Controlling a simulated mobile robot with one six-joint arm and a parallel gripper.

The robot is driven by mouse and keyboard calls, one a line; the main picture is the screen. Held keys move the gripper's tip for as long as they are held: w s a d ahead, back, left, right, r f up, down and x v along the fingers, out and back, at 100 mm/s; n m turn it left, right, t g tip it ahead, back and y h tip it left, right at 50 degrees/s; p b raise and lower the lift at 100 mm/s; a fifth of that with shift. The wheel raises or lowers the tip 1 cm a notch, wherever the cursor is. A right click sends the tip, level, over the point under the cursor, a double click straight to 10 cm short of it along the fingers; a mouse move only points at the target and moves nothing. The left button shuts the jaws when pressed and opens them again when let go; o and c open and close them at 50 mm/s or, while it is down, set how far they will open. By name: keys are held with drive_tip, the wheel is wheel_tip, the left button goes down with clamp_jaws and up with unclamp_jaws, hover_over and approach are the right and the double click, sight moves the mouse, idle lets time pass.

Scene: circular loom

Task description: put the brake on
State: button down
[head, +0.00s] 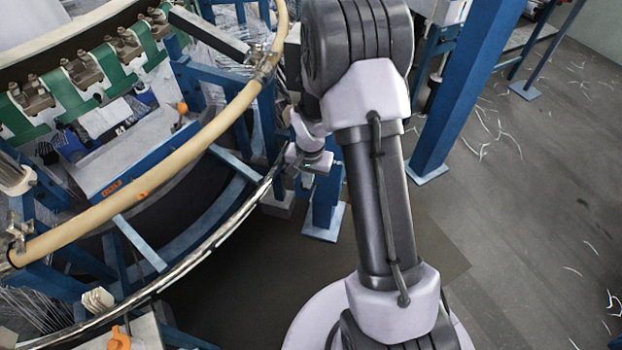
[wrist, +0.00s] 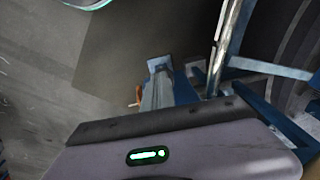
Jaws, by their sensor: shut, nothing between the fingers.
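I cannot make out for certain which part is the brake. A small orange part (wrist: 138,96) shows beside a blue post in the wrist view, too small to tell its shape. In the head view an orange knob (head: 118,339) sits at the bottom left, and another orange part (head: 182,107) is inside the loom. My gripper (head: 316,163) is beside the loom's outer metal ring (head: 205,250), partly hidden by my arm. It is shut and empty. Its fingers do not show clearly in the wrist view, where a grey housing with a green light fills the bottom.
The loom's tan curved tube (head: 150,182) and blue frame fill the left. A thick blue post (head: 465,85) stands right of my arm. A blue leg with a foot plate (head: 324,222) stands close by my gripper. The grey floor (head: 530,200) at right is open, with scattered white strands.

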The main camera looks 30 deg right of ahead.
wheel_tip(320, 180, down, 8)
drive_tip(key=b, duration=0.5)
drive_tip(key=shift+s+a, duration=0.3)
drive_tip(key=shift+a, duration=0.05)
drive_tip(key=shift+r, duration=0.1)
